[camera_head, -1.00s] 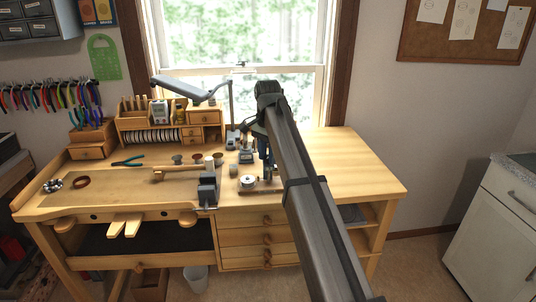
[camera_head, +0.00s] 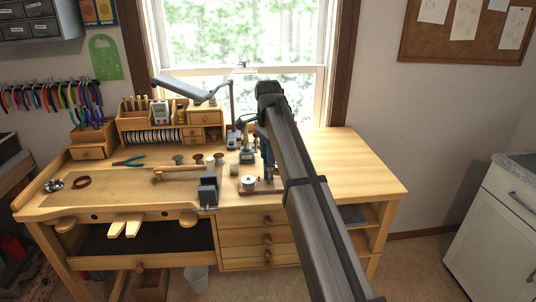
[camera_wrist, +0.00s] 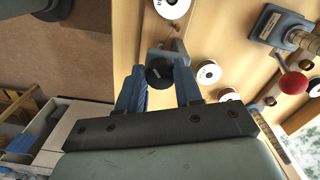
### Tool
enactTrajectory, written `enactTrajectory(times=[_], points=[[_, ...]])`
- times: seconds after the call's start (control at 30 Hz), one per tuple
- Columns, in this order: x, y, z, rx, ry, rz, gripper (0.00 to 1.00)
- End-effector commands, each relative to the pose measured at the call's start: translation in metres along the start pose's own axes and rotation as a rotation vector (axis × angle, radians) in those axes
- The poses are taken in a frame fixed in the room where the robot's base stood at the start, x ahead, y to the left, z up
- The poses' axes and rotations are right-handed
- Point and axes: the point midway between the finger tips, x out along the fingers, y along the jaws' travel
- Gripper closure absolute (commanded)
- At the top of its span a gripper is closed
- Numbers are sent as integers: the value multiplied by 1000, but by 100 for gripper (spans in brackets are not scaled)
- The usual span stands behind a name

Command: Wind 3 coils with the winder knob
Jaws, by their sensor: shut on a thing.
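The winder's dark round knob (camera_wrist: 160,73) sits between the two blue fingers of my gripper (camera_wrist: 159,76) in the wrist view. The fingers are shut on the knob. In the head view my gripper (camera_head: 267,168) points down at the winder's wooden base (camera_head: 264,188), near the front of the bench. A white spool (camera_head: 249,182) stands at the left end of that base. My arm hides part of the winder. Any wire on it is too small to make out.
White spools (camera_wrist: 208,73) lie near the gripper in the wrist view, with a red ball-ended lever (camera_wrist: 293,83) farther right. A dark vise block (camera_head: 208,188) stands left of the winder. The bench top (camera_head: 350,168) is clear on the right.

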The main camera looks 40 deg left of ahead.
Motion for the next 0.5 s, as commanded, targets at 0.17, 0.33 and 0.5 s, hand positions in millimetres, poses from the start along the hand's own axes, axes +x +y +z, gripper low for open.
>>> enactTrajectory(times=[0.17, 0.33, 0.5], points=[[0, 0, 0, 0, 1, 0, 96], [0, 0, 0, -1, 0, 0, 50], [0, 0, 0, -1, 0, 0, 40]])
